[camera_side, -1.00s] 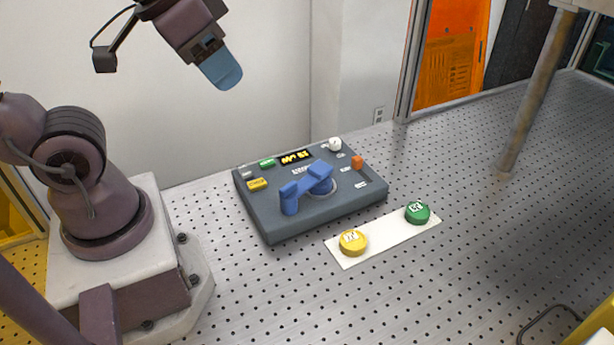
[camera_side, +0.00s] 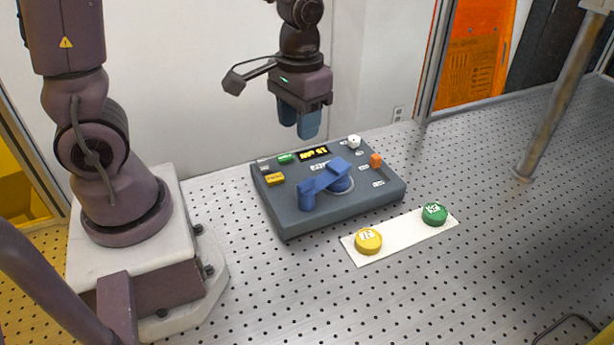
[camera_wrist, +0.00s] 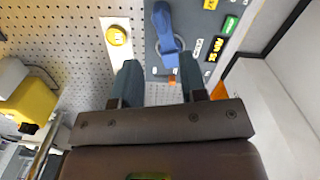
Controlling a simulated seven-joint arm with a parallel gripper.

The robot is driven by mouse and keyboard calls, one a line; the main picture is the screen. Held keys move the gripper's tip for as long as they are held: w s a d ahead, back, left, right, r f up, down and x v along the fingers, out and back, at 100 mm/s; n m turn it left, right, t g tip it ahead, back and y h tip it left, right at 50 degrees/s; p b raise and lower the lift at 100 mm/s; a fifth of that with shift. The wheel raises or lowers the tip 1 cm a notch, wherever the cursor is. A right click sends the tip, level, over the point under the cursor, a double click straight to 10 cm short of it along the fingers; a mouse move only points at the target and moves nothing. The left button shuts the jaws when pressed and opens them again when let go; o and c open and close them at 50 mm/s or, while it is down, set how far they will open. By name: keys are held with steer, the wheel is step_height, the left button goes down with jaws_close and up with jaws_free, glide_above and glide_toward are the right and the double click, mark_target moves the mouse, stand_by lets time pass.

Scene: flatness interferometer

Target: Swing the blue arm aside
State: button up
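The blue arm (camera_side: 324,181) lies across the top of a dark grey box (camera_side: 288,226). It runs from a round pivot at the right to an upright knob at its front left end. In the wrist view the blue arm (camera_wrist: 168,38) shows ahead, beyond the fingers. My gripper (camera_side: 298,130) hangs fingers down above the back of the box, clear of the blue arm. Its two blue-grey fingers are apart in the wrist view (camera_wrist: 158,72), with nothing between them.
The box also carries a lit display (camera_side: 314,152), a yellow button (camera_side: 275,179), a green button (camera_side: 286,158), a white knob (camera_side: 354,141) and an orange block (camera_side: 376,160). In front lies a white strip (camera_side: 402,229) with yellow (camera_side: 368,241) and green (camera_side: 434,214) discs. A metal post (camera_side: 560,95) stands right.

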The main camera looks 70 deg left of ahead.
mark_target(307, 181)
steer(key=shift+n, duration=0.4)
steer(key=f, duration=0.4)
steer(key=w+f, duration=0.1)
steer(key=f, duration=0.8)
steer(key=shift+w+a+f, duration=0.1)
steer(key=shift+w+a, duration=0.05)
steer(key=shift+w, duration=0.1)
steer(key=shift+c, duration=0.4)
jaws_close()
